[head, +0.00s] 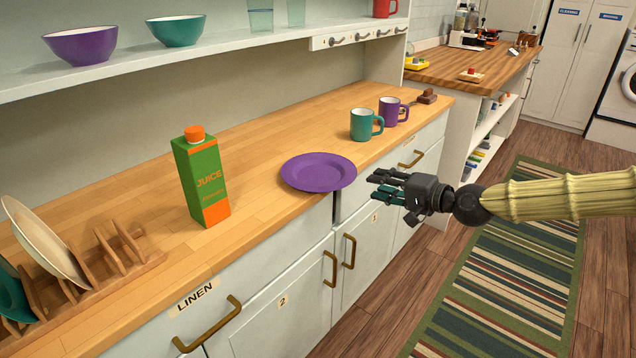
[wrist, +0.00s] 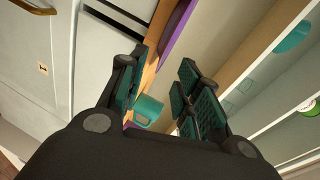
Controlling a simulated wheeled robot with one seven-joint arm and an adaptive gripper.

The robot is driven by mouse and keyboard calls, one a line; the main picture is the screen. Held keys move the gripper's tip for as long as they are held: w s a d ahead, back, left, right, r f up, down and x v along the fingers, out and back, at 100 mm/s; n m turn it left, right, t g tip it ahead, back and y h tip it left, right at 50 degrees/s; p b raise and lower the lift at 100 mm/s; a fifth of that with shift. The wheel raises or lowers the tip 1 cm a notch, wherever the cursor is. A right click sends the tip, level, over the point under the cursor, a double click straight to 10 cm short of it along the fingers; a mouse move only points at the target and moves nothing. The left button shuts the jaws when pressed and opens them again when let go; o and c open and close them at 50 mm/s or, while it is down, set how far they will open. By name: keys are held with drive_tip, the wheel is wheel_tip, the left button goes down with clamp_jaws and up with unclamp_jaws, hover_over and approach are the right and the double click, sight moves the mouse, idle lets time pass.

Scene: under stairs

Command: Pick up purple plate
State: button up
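The purple plate (head: 318,172) lies flat on the wooden counter near its front edge, in the middle of the head view. In the wrist view a purple edge of it (wrist: 176,30) shows at the top, beyond the fingers. My gripper (head: 378,187) is just right of the plate, close to its rim and by the counter's front edge. Its teal-padded fingers are apart with nothing between them, also in the wrist view (wrist: 158,95). Whether a fingertip touches the rim cannot be told.
A green juice carton (head: 201,178) stands left of the plate. A teal mug (head: 362,125) and a purple mug (head: 389,112) stand behind it to the right. A wooden dish rack (head: 120,248) is at the far left. A shelf (head: 200,62) with bowls overhangs the counter.

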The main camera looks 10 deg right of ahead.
sight(349, 176)
drive_tip(key=shift+b+x, duration=0.45)
drive_tip(key=shift+x, duration=4.15)
drive_tip(key=shift+w+a+f, duration=0.15)
drive_tip(key=shift+w+a, duration=0.35)
drive_tip(key=shift+a, duration=0.1)
clamp_jaws()
